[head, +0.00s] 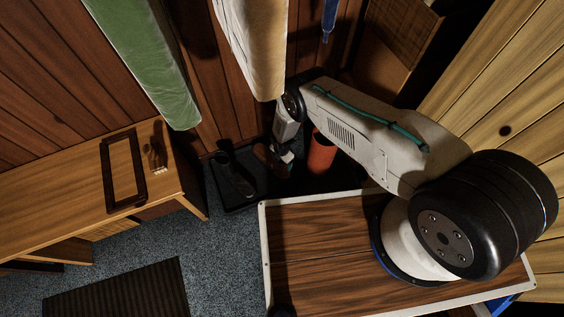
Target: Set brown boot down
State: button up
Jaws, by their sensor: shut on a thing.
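The brown boot (264,153) is a small dark reddish-brown shape, just beside and below my gripper (285,152) in the head view. My gripper points down and is shut on the boot; its fingertips and part of the boot are hard to make out in the shadow. The boot is over a dark tray (240,205) on the floor against the panelled wall. I cannot tell whether its sole touches the tray.
A black boot (234,178) stands on the tray to the left. An orange-red cylinder (321,153) stands close on the right. Green (146,60) and cream (256,45) hanging garments are above. A wooden bench (70,185) with a dark frame (123,170) is at left.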

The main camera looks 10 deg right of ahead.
jog(key=shift+f, duration=1.15)
jog(key=o, duration=1.3)
jog(key=shift+d, duration=0.1)
notch_tip(320, 180, up, 12)
jog(key=shift+r, duration=0.15)
